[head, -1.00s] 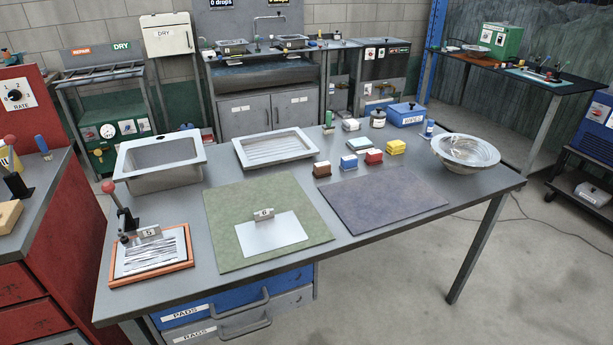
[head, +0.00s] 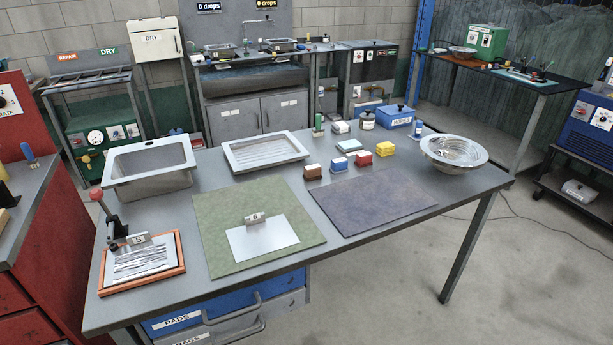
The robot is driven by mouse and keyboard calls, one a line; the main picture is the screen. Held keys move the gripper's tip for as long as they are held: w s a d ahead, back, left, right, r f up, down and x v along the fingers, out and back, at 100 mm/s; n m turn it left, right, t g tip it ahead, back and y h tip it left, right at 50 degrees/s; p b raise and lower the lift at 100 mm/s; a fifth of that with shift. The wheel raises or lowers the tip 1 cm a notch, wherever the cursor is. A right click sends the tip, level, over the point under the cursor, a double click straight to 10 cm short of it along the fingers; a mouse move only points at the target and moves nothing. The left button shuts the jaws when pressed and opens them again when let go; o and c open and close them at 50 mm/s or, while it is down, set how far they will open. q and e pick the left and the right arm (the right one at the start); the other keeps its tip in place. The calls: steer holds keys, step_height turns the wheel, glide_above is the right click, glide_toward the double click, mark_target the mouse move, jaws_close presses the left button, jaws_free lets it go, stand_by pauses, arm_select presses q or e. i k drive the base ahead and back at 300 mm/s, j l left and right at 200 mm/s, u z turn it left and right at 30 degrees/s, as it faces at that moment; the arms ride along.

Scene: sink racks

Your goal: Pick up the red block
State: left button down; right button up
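The red block (head: 363,160) sits on the grey table (head: 265,285), in a short row of small blocks behind the purple-grey mat. It has a pale layer on one face. A blue block (head: 339,164) is close on its left, and a yellow block (head: 385,149) is to its right and slightly farther back. A brown block (head: 312,172) is at the row's left end. Neither of my grippers shows in the head view.
The purple-grey mat (head: 372,200) and green mat (head: 220,220) lie in front. A metal bowl (head: 453,153) stands right, a deep basin (head: 150,180) and shallow tray (head: 264,153) left. A pale blue pad (head: 349,145), white block (head: 340,127) and blue box (head: 396,121) are behind.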

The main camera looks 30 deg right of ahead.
mark_target(364, 159)
steer(key=i+l, duration=0.1)
steer(key=l, duration=0.35)
steer(key=i+l, duration=0.1)
steer(key=l, duration=0.35)
steer(key=i+l, duration=0.1)
steer(key=l, duration=0.35)
steer(key=i+l, duration=0.15)
steer(key=l, duration=0.3)
steer(key=i+l, duration=0.1)
steer(key=l, duration=0.35)
